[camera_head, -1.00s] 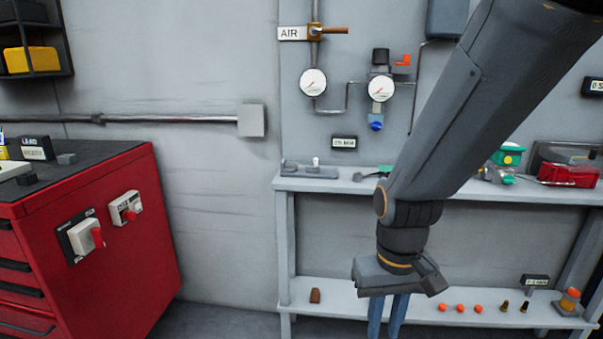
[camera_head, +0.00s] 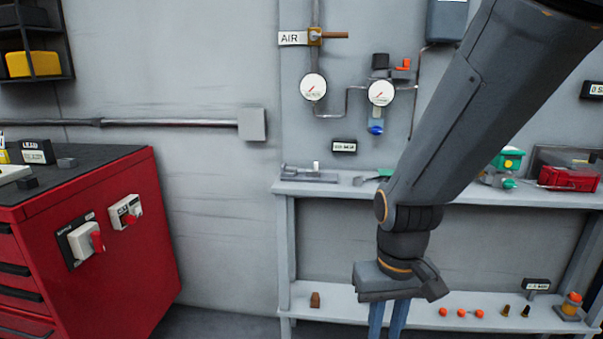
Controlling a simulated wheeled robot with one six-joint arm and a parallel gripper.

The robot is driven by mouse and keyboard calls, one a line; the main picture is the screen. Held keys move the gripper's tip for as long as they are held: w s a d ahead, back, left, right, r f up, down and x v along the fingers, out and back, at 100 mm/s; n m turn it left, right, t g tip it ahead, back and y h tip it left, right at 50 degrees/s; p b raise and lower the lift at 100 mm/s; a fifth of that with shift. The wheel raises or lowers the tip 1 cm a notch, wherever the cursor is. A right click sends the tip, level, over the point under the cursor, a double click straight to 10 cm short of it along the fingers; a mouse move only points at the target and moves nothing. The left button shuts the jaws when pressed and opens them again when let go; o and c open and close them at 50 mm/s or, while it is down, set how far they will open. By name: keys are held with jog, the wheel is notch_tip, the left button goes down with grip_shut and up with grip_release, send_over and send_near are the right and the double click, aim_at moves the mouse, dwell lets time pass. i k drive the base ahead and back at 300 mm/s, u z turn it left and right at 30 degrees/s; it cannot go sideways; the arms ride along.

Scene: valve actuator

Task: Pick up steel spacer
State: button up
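My gripper (camera_head: 388,318) hangs at the lower middle, fingers pointing down, in front of the lower shelf. Its two blue fingers show a narrow gap between them, but the tips are cut off by the bottom edge of the picture. Whether anything is held between the tips is hidden. I cannot make out a steel spacer for certain. A grey fixture (camera_head: 309,176) with small metal parts lies at the left end of the upper shelf. Small grey blocks lie on the red cabinet's top, one of them near its back (camera_head: 67,162).
The grey bench (camera_head: 300,189) has an upper and a lower shelf. The red cabinet (camera_head: 120,255) stands left. Gauges and pipes are on the wall.

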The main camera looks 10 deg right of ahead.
aim_at(288, 168)
jog(key=z, duration=0.5)
jog(key=k, duration=0.65)
jog(key=z, duration=0.6)
jog(key=i, duration=1.25)
jog(key=u, duration=0.85)
jog(key=i, duration=0.95)
jog(key=u, duration=1)
